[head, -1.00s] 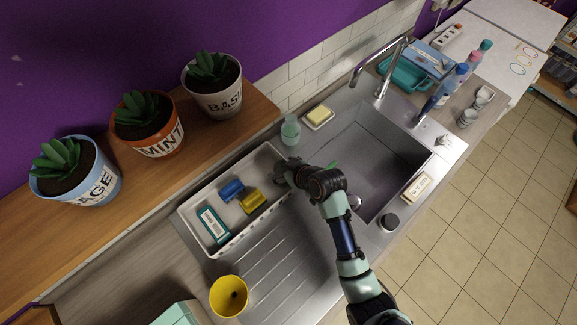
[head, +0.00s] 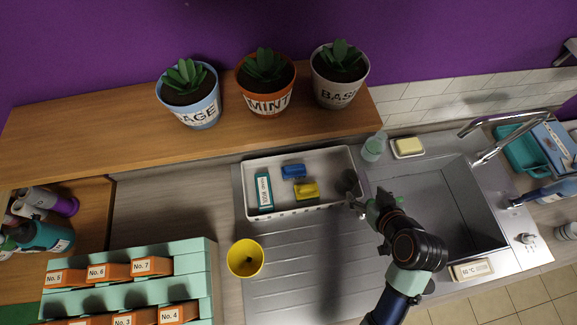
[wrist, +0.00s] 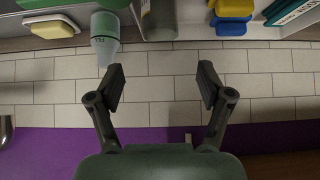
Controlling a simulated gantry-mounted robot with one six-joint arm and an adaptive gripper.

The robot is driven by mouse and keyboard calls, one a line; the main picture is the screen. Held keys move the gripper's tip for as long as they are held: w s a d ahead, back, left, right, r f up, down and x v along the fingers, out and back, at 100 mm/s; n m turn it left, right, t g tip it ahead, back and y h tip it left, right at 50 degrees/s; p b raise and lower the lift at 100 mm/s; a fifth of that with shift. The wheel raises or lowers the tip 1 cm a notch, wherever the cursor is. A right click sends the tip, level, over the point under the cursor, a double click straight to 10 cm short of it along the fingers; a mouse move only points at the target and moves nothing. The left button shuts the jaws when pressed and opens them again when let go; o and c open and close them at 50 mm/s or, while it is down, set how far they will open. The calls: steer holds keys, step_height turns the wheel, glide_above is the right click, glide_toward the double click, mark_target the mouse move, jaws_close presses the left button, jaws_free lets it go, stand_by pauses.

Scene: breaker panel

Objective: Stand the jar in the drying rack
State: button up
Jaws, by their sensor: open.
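A grey-brown cylinder (head: 349,181), which looks like the jar, stands in the right end of a white tray (head: 301,211). It also shows in the wrist view (wrist: 159,21), where it looks upright and its top is cut off by the frame edge. I cannot tell for sure whether this white tray is the drying rack. My gripper (head: 360,206) is at the tray's front right corner, just in front of the cylinder. In the wrist view its two fingers (wrist: 161,88) are spread apart with nothing between them.
The tray also holds a blue block (head: 293,171), a yellow block (head: 306,190) and a teal box (head: 264,191). A yellow pot (head: 245,259) sits at the front left. The ribbed drainboard (head: 310,265) is otherwise clear.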

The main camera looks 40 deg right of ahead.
steer(key=w+a+r+n+t+y, duration=0.1)
steer(key=w+a+r+n, duration=0.1)
steer(key=w+a+r, duration=0.3)
steer(key=w+a+r+n+t, duration=0.1)
steer(key=w+a+r, duration=0.1)
steer(key=w+a, duration=0.5)
steer(key=w+a+r+n+t+y, duration=0.1)
steer(key=a+r, duration=0.4)
steer(key=a, duration=0.5)
steer(key=w+a+r+n+t+y, duration=0.2)
steer(key=w+a+r, duration=0.3)
steer(key=a, duration=0.5)
steer(key=shift+w+y, duration=0.4)
steer(key=shift+w, duration=0.2)
steer(key=shift+r, duration=0.1)
step_height(320, 180, up, 7)
steer(key=p, duration=0.7)
